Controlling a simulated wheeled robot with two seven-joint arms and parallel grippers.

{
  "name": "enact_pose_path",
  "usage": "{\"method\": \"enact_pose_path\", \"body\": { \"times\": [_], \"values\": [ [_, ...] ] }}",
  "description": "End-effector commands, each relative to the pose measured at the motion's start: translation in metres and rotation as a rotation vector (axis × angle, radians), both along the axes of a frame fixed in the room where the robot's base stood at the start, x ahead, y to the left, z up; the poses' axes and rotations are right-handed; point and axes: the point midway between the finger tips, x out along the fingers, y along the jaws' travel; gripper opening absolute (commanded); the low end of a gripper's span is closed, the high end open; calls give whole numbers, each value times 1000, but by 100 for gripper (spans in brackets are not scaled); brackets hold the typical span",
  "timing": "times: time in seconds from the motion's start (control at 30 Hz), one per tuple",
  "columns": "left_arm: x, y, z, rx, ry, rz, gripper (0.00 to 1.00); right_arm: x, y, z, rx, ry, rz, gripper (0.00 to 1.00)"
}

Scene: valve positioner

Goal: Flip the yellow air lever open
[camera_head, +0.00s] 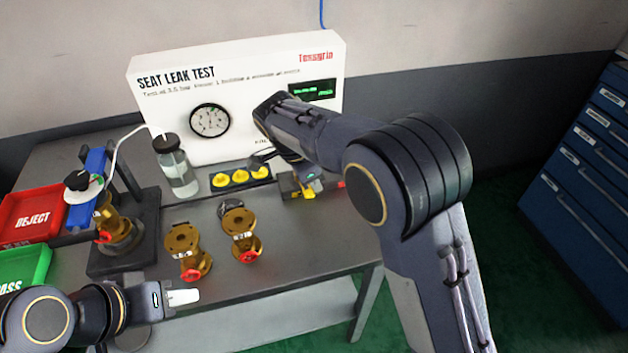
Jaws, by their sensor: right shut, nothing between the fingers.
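A small grey fitting (288,186) stands at the right of the bench, below the white test panel. A small yellow part, seemingly the air lever (309,192), shows at its front. My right arm partly crowds this area, and the lever's exact angle is too small to tell. My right gripper (259,161) points down just left of and above the fitting, apart from the lever as far as I can see. It is shut and empty. My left gripper (184,297) is low at the bench's front edge, its pale fingers seen side-on, with no object visible in it.
Several yellow pieces sit in a dark tray (240,188). Two brass valves (184,246) with red parts stand in front. A clear bottle (178,172) and a test stand (125,260) holding another valve are left, beside red (15,206) and green (42,257) bins.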

Motion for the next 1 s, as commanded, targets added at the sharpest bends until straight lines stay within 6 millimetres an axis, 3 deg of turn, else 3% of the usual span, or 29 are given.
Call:
{"method": "enact_pose_path", "body": {
  "times": [0.23, 0.6, 0.8, 1.0],
  "values": [
    [0, 0, -1, 0, 0, 0, 36, 19, -45, 0, -1, 0, -6, 0],
    [0, 0, 5, 0, 0, 0, 36, 13, -18, 76, 0, -4, 1, 0],
    [0, 0, 7, 0, 0, 0, 36, 11, -12, 93, -2, 0, 1, 0],
    [0, 0, 7, 0, 0, 0, 36, 11, -11, 95, -2, 0, 1, 0]
  ]
}}
